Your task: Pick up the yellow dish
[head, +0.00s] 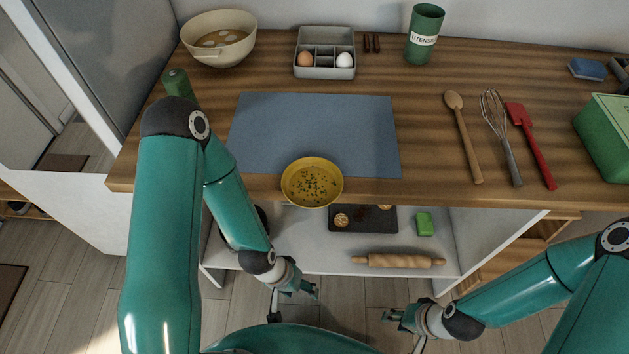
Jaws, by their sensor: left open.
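The yellow dish (312,183) is a round bowl holding yellowish food with green flecks. It stands upright at the front edge of the wooden counter, partly on the blue-grey mat (330,125). My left gripper (312,291) is open and empty, below and in front of the counter, a little below the dish in the picture and apart from it. My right gripper (386,316) is lower and further right, also apart from the dish. Its fingers are small in view, and I cannot tell whether they are open.
Under the counter, an open shelf (320,258) holds a dark tray (372,218), a green block (425,223) and a rolling pin (398,261). A wooden spoon (463,135), whisk (500,135) and red spatula (532,145) lie right of the mat. The mat behind the dish is clear.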

